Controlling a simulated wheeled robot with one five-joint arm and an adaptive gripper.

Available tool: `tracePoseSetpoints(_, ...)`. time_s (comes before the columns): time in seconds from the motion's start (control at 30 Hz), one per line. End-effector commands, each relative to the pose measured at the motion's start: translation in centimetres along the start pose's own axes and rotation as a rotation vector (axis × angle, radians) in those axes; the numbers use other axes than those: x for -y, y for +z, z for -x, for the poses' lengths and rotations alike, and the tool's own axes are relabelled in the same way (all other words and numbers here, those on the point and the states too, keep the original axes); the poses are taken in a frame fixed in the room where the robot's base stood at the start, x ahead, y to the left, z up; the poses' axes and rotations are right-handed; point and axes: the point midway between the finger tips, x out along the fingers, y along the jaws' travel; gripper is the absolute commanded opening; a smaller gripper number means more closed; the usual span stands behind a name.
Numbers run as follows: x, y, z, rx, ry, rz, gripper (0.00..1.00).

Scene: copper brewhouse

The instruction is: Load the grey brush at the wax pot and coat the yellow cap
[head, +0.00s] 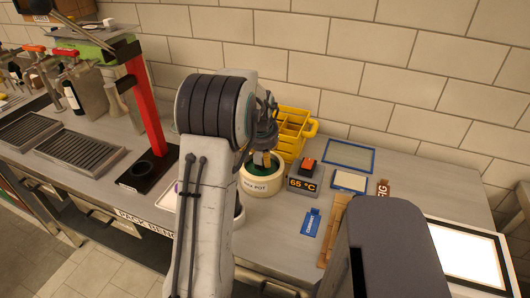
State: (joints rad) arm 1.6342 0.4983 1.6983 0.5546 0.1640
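The wax pot (262,187) is a cream round pot with a label on its front and dark green inside. It stands on the bench just right of my arm. My gripper (264,152) is over the pot's mouth, partly hidden behind my own arm. Small tan pieces show at its tip, but I cannot tell whether they are fingers or part of a brush. I cannot make out the grey brush or whether the gripper is shut on it. I cannot pick out the yellow cap. My arm hides part of the bench left of the pot.
A yellow crate (308,128) stands behind the pot. A 65 °C display (303,184) sits right of it, near a blue tag (310,222) and a wooden strip (333,232). A lit panel (467,254) lies at right. A red stand (146,112) rises at left.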

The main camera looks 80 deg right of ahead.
Motion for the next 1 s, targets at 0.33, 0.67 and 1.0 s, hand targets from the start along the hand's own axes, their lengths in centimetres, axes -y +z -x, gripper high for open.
tracePoseSetpoints(0.33,0.0,0.2,-0.5,0.0,0.0,0.0,0.09)
tracePoseSetpoints(0.67,-0.1,0.3,-0.9,0.0,0.0,0.0,0.09)
tracePoseSetpoints(1.0,-0.1,0.5,-1.3,0.0,0.0,0.0,0.08)
